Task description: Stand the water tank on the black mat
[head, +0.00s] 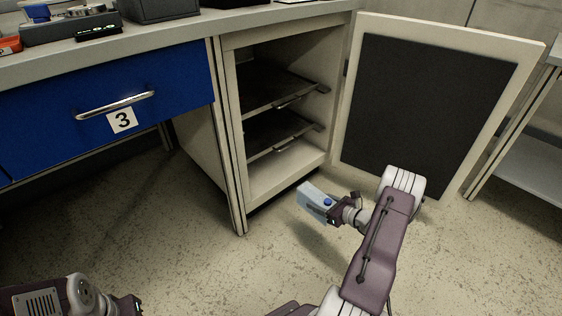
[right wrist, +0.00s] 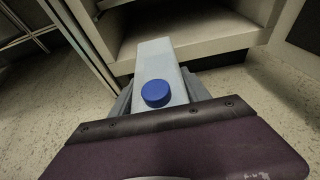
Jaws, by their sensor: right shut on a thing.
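The water tank is a pale blue-grey box with a round blue cap (head: 327,202). My right gripper (head: 331,212) is shut on the tank (head: 312,196) and holds it above the floor in front of the open cabinet. In the right wrist view, the tank (right wrist: 158,62) stretches away from the jaws toward the cabinet, cap facing the camera. Two dark shelf surfaces show inside the cabinet, an upper one (head: 262,82) and a lower one (head: 268,132); I cannot tell which, if either, is the black mat. My left gripper (head: 132,306) is at the bottom left, mostly cut off.
The cabinet door (head: 425,105) with a dark inner panel stands open to the right. A blue drawer (head: 60,125) marked 3 is at left, under a worktop (head: 170,35) with several items. The floor (head: 200,260) in front is clear.

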